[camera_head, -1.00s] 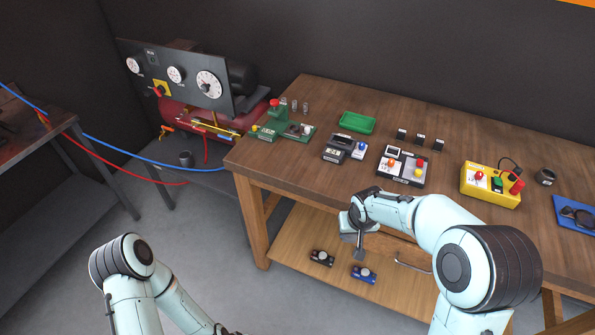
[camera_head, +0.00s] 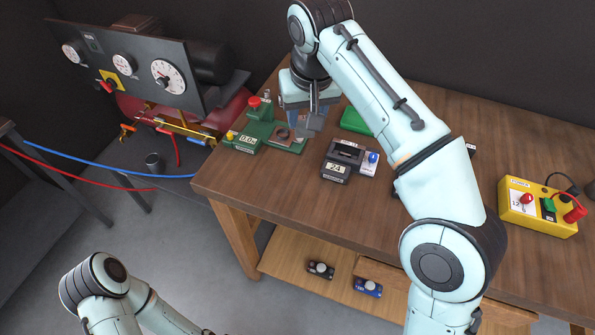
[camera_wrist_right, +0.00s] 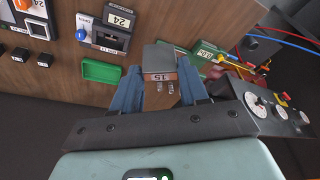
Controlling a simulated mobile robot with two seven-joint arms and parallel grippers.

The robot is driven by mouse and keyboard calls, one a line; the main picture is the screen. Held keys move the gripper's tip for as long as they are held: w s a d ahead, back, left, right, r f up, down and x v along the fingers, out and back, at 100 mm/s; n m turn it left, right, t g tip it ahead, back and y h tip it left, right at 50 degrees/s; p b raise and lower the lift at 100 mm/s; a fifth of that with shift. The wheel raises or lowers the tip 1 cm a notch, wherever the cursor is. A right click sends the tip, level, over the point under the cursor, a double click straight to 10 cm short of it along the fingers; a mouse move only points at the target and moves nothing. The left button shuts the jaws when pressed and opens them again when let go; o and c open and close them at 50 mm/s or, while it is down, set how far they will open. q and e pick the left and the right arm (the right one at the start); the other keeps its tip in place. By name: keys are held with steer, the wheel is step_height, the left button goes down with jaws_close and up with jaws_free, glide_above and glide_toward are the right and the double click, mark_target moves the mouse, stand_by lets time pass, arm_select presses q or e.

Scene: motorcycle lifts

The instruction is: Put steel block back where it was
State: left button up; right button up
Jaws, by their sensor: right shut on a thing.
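My right gripper (camera_head: 308,108) is above the back left of the workbench, close to the green gauge device (camera_head: 262,135) with a red knob and a small readout. It is shut on the steel block (camera_head: 313,121). In the right wrist view the block (camera_wrist_right: 159,58) sits between the blue fingertips (camera_wrist_right: 159,88), and its end face carries the mark 15. Whether the block touches anything below is hidden. My left arm shows at the lower left in the head view, but its gripper is out of the picture.
A black device (camera_head: 345,160) marked 24, with a blue knob, stands right of the block. A green tray (camera_head: 356,121) is partly hidden behind my right arm. A yellow box (camera_head: 537,207) stands at the right. Bare wood lies in front.

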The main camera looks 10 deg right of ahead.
arm_select(q)
step_height(320, 180, down, 8)
steer(key=s+b, duration=0.1)
steer(key=b, duration=0.6)
steer(key=shift+s+r, duration=0.25)
steer(key=shift+s, duration=0.1)
arm_select(e)
steer(key=shift+s+f, duration=0.15)
steer(key=shift+f, duration=4.65)
steer(key=shift+s+f, duration=0.15)
steer(key=shift+f, duration=4.65)
steer(key=o, duration=1.2)
steer(key=shift+f+b, duration=0.15)
steer(key=shift+b, duration=0.15)
arm_select(q)
step_height(320, 180, up, 2)
steer(key=p, duration=0.3)
steer(key=shift+s+r, duration=0.15)
steer(key=shift+r, duration=0.05)
arm_select(e)
steer(key=v, duration=1.2)
